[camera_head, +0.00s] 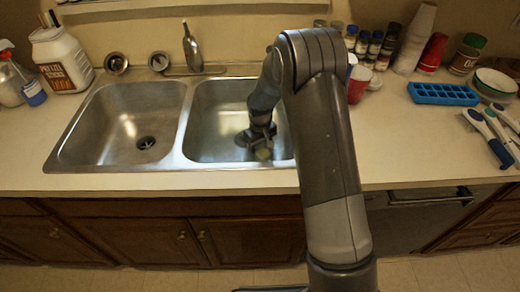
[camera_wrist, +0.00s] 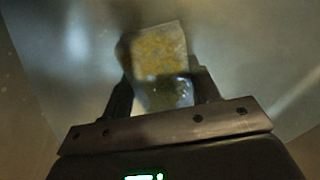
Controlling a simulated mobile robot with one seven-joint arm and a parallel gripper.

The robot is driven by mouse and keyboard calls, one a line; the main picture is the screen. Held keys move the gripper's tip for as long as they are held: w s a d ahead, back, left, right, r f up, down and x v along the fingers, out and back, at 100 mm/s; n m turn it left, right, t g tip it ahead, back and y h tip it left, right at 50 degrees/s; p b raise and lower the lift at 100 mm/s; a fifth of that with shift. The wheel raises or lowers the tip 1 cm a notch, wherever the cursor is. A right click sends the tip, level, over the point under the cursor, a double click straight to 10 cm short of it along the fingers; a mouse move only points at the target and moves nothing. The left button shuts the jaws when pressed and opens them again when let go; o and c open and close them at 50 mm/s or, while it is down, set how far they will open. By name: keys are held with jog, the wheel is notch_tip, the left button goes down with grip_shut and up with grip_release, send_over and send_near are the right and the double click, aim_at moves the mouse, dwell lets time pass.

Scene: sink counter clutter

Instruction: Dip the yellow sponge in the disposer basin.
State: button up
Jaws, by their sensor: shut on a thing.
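The yellow sponge (camera_wrist: 160,52) is between the fingers of my gripper (camera_wrist: 163,92) in the wrist view. Its upper part is mottled yellow and its lower part looks grey and glossy. In the head view my gripper (camera_head: 260,138) is low inside the right sink basin (camera_head: 215,110), and a small pale yellow bit of the sponge (camera_head: 263,154) shows below it. I cannot tell whether the sponge touches the basin floor. The left basin (camera_head: 110,120) is empty, with a dark drain (camera_head: 146,142). The right basin's drain is not visible.
A large white jar (camera_head: 62,60) and a spray bottle (camera_head: 28,85) stand at left. A red cup (camera_head: 358,84), a blue ice tray (camera_head: 442,94) and brushes (camera_head: 490,135) are at right. Counter in front of the tray is clear.

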aim_at(261, 149)
jog(key=shift+s+d, duration=0.1)
jog(key=shift+s, duration=0.25)
notch_tip(261, 149, up, 19)
dwell(1.4)
dwell(0.9)
